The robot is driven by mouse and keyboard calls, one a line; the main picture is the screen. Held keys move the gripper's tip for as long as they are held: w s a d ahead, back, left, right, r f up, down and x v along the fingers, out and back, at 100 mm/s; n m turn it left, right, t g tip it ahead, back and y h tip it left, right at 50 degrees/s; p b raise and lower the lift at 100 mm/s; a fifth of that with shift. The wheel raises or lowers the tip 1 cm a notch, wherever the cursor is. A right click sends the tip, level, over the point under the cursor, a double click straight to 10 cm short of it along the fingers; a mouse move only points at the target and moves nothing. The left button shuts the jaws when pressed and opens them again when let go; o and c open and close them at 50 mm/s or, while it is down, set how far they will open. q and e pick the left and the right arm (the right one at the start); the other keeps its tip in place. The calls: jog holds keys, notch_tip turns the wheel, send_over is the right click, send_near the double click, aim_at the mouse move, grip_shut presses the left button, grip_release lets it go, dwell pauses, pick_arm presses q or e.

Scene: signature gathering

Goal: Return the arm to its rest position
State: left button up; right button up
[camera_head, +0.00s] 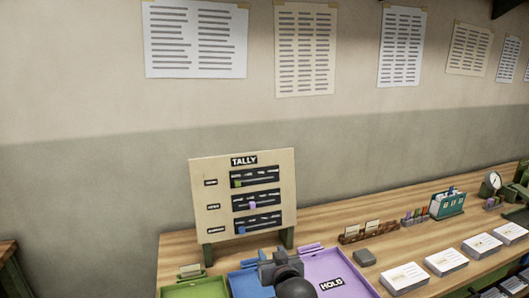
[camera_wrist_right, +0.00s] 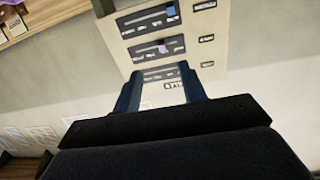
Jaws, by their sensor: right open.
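My right gripper (camera_head: 281,268) is in front of the tally board, low in the head view, over the blue and purple trays. In the right wrist view its two dark fingers (camera_wrist_right: 160,90) stand apart with nothing between them. The tally board (camera_head: 198,190) stands upright on the table, with three slider rows marked by a green, a purple and a blue slider. In the wrist view the board (camera_wrist_right: 212,20) appears upside down beyond the fingers. My left gripper is not in either view.
The wooden table (camera_head: 345,222) holds a green tray (camera_head: 197,290), a blue tray (camera_head: 241,287) and a purple tray (camera_head: 345,268) marked HOLD. Paper stacks (camera_head: 404,277), a card rack (camera_head: 362,232) and a teal holder (camera_head: 447,205) stand to the right. The wall behind carries paper sheets.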

jog(key=s+d+f+g+h, duration=0.1)
jog(key=s+d+f+g, duration=0.2)
jog(key=s+d+f, duration=0.35)
jog(key=s+d+f+g+h, duration=0.1)
jog(key=s+d+f+g, duration=0.15)
jog(key=s+f, duration=0.65)
jog(key=s+d+f+g+h, duration=0.1)
jog(key=s+d+f+g, duration=0.35)
jog(key=s, duration=0.65)
jog(key=s+d+f+g+h, duration=0.1)
jog(key=s+d+f+g, duration=0.1)
jog(key=s+d+f, duration=0.65)
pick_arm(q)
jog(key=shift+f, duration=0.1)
pick_arm(e)
jog(key=s+a+f, duration=0.2)
jog(key=f, duration=1)
jog(key=s+a+f+g, duration=0.1)
jog(key=s+a+f, duration=0.1)
jog(key=f, duration=1)
jog(key=s+a+f, duration=0.2)
jog(key=f, duration=1)
jog(key=shift+s+a+m+g+y, duration=0.2)
jog(key=shift+s+m+g+y, duration=0.1)
jog(key=shift+s+m+g, duration=0.1)
jog(key=shift+f, duration=0.1)
